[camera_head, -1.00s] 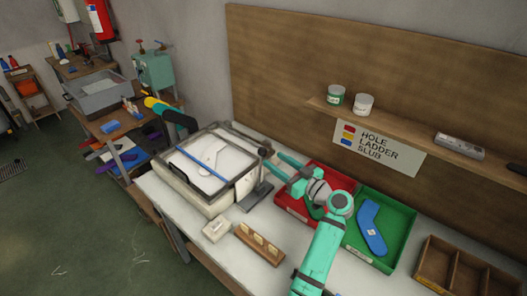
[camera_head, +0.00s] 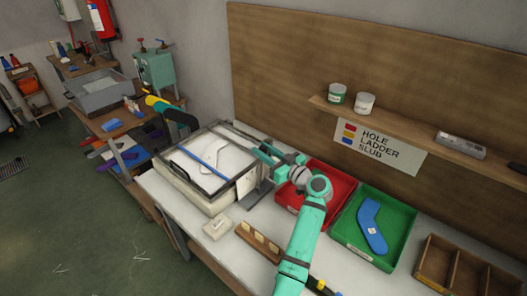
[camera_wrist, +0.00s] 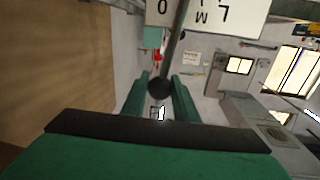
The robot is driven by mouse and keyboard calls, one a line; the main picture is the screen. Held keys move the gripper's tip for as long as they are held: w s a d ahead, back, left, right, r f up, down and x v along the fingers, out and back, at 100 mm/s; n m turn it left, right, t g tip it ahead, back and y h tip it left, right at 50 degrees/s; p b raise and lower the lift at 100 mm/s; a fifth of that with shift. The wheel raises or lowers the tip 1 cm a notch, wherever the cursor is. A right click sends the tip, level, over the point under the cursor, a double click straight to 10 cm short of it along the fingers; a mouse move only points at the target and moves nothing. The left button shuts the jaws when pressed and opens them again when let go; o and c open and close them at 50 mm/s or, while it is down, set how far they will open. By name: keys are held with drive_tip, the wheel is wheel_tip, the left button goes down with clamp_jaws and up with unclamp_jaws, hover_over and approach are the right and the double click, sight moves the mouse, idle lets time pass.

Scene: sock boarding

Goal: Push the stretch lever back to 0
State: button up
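The stretch lever (camera_wrist: 174,45) is a dark rod with a round black knob (camera_wrist: 158,86) in the wrist view. The rod crosses a white scale plate (camera_wrist: 226,17) between the mark 0 at left and M and L at right. My gripper (camera_wrist: 159,92) has its two green fingers apart, with the knob between their tips in this view. I cannot tell whether they touch it. In the head view my gripper (camera_head: 264,153) is beside the box's right edge, over the lever's grey stand (camera_head: 257,195), and covers the knob.
A box with a framed clear lid (camera_head: 207,198) and blue bar stands left of my gripper. A red tray (camera_head: 340,183) and a green tray (camera_head: 401,222) holding a blue sock shape lie to the right. A wooden block with pale pieces (camera_head: 258,243) is in front.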

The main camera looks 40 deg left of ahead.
clamp_jaws()
drive_tip(key=shift+w+d+f+m, duration=0.1)
drive_tip(key=shift+w+f+m, duration=0.2)
drive_tip(key=shift+w+m, duration=0.5)
drive_tip(key=shift+w+d+f+m, duration=0.1)
drive_tip(key=shift+w+f+m, duration=0.3)
drive_tip(key=shift+w, duration=0.65)
drive_tip(key=shift+w+f+m, duration=0.2)
drive_tip(key=shift+w+m, duration=0.5)
drive_tip(key=shift+w, duration=0.2)
drive_tip(key=o, duration=0.9)
unclamp_jaws()
drive_tip(key=shift+w, duration=0.1)
drive_tip(key=d, duration=0.3)
drive_tip(key=s+d, duration=0.1)
drive_tip(key=d, duration=0.3)
drive_tip(key=s+d, duration=0.1)
drive_tip(key=d, duration=0.2)
drive_tip(key=shift+s+d+r, duration=0.1)
drive_tip(key=shift+d+r, duration=0.1)
drive_tip(key=shift+d, duration=0.15)
